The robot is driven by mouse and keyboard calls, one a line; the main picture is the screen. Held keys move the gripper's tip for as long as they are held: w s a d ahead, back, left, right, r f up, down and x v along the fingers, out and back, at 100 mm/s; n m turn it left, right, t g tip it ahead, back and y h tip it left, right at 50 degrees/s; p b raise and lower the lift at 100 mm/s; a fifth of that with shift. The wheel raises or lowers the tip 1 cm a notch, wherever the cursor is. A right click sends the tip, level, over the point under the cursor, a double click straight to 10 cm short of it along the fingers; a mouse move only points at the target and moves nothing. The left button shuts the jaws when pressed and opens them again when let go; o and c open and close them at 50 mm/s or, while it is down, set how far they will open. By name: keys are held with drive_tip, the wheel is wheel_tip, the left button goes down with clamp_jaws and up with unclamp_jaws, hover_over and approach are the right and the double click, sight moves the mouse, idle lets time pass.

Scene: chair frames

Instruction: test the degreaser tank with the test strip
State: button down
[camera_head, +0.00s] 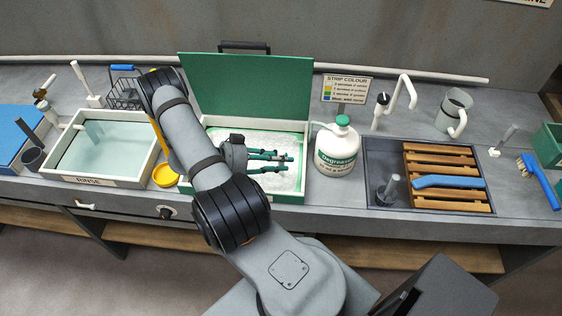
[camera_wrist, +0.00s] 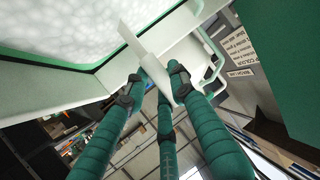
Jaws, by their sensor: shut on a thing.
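The degreaser tank (camera_head: 290,197) stands mid-bench with its green lid (camera_head: 245,88) raised and white foam (camera_head: 290,178) inside. My gripper (camera_head: 286,157) is over the foam, its green fingers pointing right. In the wrist view my gripper (camera_wrist: 160,82) is shut on a thin white test strip (camera_wrist: 141,45), which sticks out past the fingertips. The foam (camera_wrist: 62,28) and the pale tank wall also show there. I cannot tell whether the strip touches the foam. The strip is not clear in the head view. A strip colour chart (camera_head: 346,89) stands behind, right of the lid.
A white degreaser bottle (camera_head: 338,150) stands close right of the tank. A rinse tank (camera_head: 100,150) and yellow round dish (camera_head: 165,176) are left. A grey jug (camera_head: 453,112) stands behind.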

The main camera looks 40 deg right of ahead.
wheel_tip(320, 180, up, 8)
drive_tip(key=p, duration=0.6)
drive_tip(key=shift+r, duration=0.1)
drive_tip(key=shift+a, duration=0.1)
idle(0.7)
